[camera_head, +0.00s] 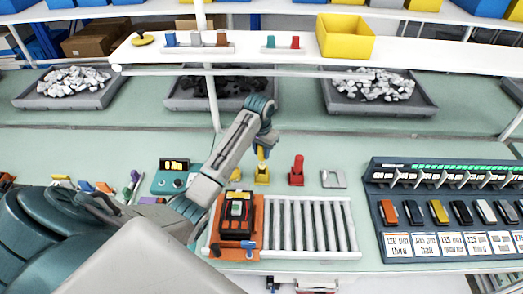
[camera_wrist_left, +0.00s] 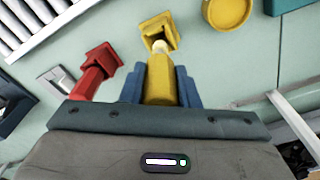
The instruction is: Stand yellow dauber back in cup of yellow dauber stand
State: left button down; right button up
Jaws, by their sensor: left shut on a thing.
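My left gripper (camera_head: 264,146) is shut on the yellow dauber (camera_head: 262,156), holding it above the yellow dauber stand (camera_head: 262,178). In the left wrist view, the dauber (camera_wrist_left: 160,85) sits between the blue fingers of the left gripper (camera_wrist_left: 160,85). Its pale round tip points at the stand (camera_wrist_left: 156,24) and overlaps the near edge of its square cup. I cannot tell whether the tip is inside the cup or just above it. My right gripper is not in view.
A red dauber (camera_head: 297,166) stands just right of the yellow stand. A silver plate (camera_head: 333,179) lies farther right. A roller conveyor (camera_head: 310,225) and an orange fixture with a black breaker (camera_head: 238,215) are in front. A yellow round dish (camera_wrist_left: 228,10) is near the stand.

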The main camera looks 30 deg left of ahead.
aim_at(261, 165)
pick_arm(q)
jog(key=shift+f+b, duration=0.45)
jog(key=shift+f, duration=2.6)
jog(key=c, duration=1)
grip_release()
notch_tip(261, 165, up, 7)
jog(key=b, duration=0.3)
jog(key=shift+s+r, duration=0.15)
notch_tip(261, 165, up, 3)
jog(key=shift+s+f+p, duration=0.1)
jog(key=shift+s+p, duration=0.05)
jog(key=shift+p, duration=1)
jog(key=shift+s+r+p, duration=0.1)
jog(key=shift+r+p, duration=0.25)
jog(key=shift+r, duration=0.05)
jog(key=shift+f, duration=0.1)
